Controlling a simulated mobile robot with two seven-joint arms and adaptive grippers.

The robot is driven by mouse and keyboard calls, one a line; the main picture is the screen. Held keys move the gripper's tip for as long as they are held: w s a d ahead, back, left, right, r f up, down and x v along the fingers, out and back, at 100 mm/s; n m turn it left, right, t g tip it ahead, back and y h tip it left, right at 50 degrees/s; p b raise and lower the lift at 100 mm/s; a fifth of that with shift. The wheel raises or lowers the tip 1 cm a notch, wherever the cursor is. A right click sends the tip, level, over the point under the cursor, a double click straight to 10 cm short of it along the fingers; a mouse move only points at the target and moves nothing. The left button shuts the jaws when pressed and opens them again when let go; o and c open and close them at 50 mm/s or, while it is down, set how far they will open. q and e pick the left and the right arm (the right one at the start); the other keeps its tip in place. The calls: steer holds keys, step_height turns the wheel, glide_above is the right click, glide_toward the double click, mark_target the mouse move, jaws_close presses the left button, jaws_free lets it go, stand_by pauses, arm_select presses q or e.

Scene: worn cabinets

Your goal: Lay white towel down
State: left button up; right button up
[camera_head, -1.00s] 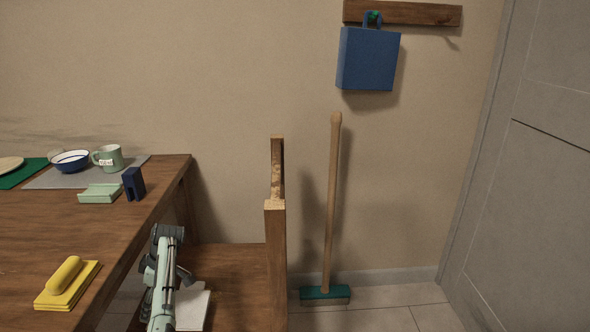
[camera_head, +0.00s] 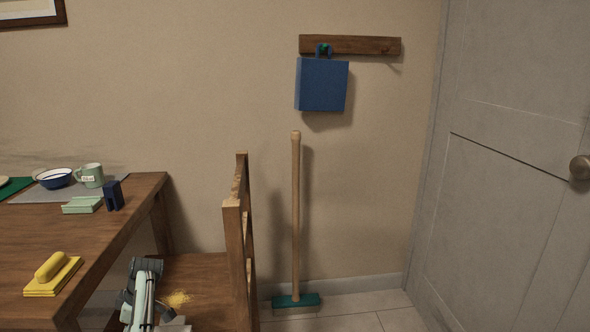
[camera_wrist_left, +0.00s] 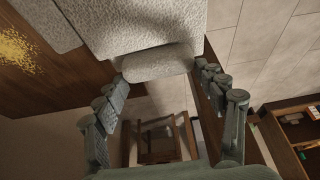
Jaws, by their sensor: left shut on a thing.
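The white towel (camera_wrist_left: 140,28) is a thick, pale, textured cloth at the top of the left wrist view. One rolled or folded part of it lies between the fingers of my left gripper (camera_wrist_left: 160,72), which is shut on it. In the head view my left arm (camera_head: 140,300) is low, beside the wooden chair's seat (camera_head: 205,270). A small pale piece of the towel (camera_head: 178,324) shows at the bottom edge; the rest is out of frame. Whether the towel touches the seat cannot be told. My right gripper is not in view.
Yellow crumbs (camera_head: 178,299) lie on the chair seat. The chair back (camera_head: 238,235) rises right of it. The table (camera_head: 100,240) at left holds a yellow scrubber (camera_head: 52,275), mug and bowl. A broom (camera_head: 295,220) leans on the wall.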

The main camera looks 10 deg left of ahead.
arm_select(q)
steer(key=shift+s+d, duration=0.15)
steer(key=shift+s, duration=0.1)
steer(key=w+a+r+m+t, duration=0.1)
steer(key=w+r, duration=0.2)
steer(key=r, duration=0.4)
steer(key=w+a+r+m, duration=0.1)
steer(key=w+r+m, duration=0.15)
steer(key=r, duration=0.55)
steer(key=w+d+r+m+t, duration=0.2)
steer(key=d+r+m, duration=0.3)
steer(key=d+r, duration=0.45)
steer(key=s+d+r+m+t+h, duration=0.1)
steer(key=s+d+m, duration=0.15)
steer(key=d, duration=0.35)
steer(key=s+d+r+m+t+h, duration=0.1)
steer(key=s+d+m, duration=0.15)
steer(key=d, duration=0.25)
steer(key=s+d+f+m+h, duration=0.2)
steer(key=s+d+f+m, duration=0.2)
steer(key=s+d+m, duration=0.3)
steer(key=s+d, duration=0.3)
steer(key=s, duration=0.2)
steer(key=shift+s+f, duration=0.2)
steer(key=shift+s, duration=0.05)
steer(key=shift+d, duration=0.1)
